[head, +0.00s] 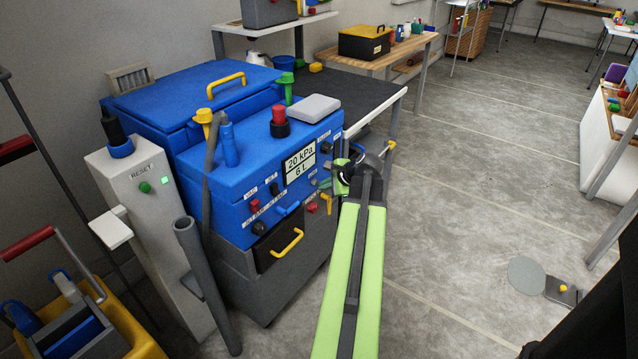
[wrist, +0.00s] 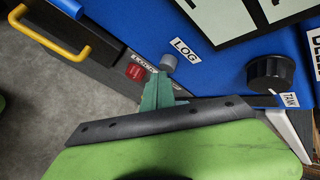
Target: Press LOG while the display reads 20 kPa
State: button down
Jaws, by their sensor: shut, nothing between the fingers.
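The display (head: 300,163) on the blue machine (head: 222,187) reads 20 kPa, with 6 L below it. In the wrist view a corner of the display (wrist: 214,25) shows at the top. The LOG label (wrist: 185,50) sits on the blue panel beside a small round grey button (wrist: 168,62). My gripper (wrist: 160,77) is shut and empty, its green fingertips just below the grey button. I cannot tell whether they touch it. In the head view my green arm reaches the panel's right side and hides part of it.
A black knob (wrist: 270,74) is right of the button, and a red round part (wrist: 136,72) is left of it. A yellow drawer handle (head: 287,244) juts out lower down. A grey post (head: 152,225) with a green RESET button stands left. Floor at right is mostly clear.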

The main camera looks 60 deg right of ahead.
jog(key=shift+w, duration=0.4)
dwell(0.5)
jog(key=shift+s, duration=0.95)
jog(key=s, duration=0.5)
dwell(0.6)
